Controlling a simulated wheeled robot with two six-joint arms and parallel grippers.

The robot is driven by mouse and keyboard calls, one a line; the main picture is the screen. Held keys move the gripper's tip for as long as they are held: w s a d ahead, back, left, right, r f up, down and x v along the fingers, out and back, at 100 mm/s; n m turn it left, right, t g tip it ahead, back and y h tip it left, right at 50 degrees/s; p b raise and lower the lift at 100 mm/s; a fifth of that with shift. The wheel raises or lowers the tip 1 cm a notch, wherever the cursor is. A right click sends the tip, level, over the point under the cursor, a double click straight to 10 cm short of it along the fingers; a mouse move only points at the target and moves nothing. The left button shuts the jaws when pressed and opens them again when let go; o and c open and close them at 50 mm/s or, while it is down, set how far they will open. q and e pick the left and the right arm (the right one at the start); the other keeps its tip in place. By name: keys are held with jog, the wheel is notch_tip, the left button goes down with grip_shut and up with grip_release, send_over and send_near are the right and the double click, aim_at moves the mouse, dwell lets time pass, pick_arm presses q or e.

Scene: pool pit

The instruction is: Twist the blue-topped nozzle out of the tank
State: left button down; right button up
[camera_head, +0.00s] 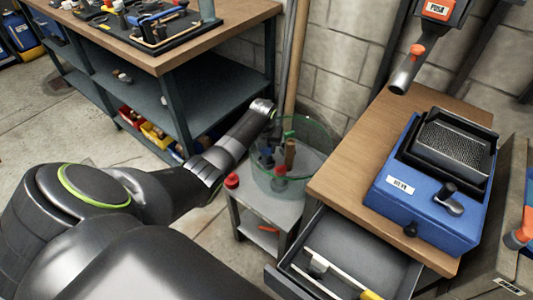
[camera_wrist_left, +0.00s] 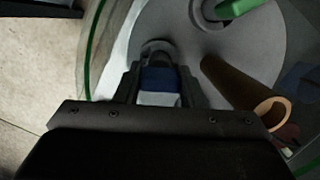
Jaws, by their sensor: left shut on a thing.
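The tank (camera_head: 318,172) is a clear, green-rimmed round vessel on a small grey stand. Its curved wall also shows in the left wrist view (camera_wrist_left: 88,50). My left gripper (camera_head: 268,145) reaches down into the tank. In the left wrist view its two fingers (camera_wrist_left: 160,88) are shut on the blue-topped nozzle (camera_wrist_left: 159,78), with the blue band and a pale part showing between them. The nozzle's lower end is hidden there, and I cannot make the nozzle out clearly in the head view. My right gripper is not in view.
Close right of the nozzle, a brown tube (camera_wrist_left: 245,90) leans in the tank; a green-handled item (camera_wrist_left: 236,8) is beyond. A wooden-topped cabinet (camera_head: 345,165) with an open drawer (camera_head: 385,262) stands right of the tank. A workbench (camera_head: 150,50) is at the left.

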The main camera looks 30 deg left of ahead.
pick_arm(q)
jog(key=shift+m, duration=0.3)
jog(key=c, duration=0.9)
grip_release()
jog(key=shift+o, duration=0.2)
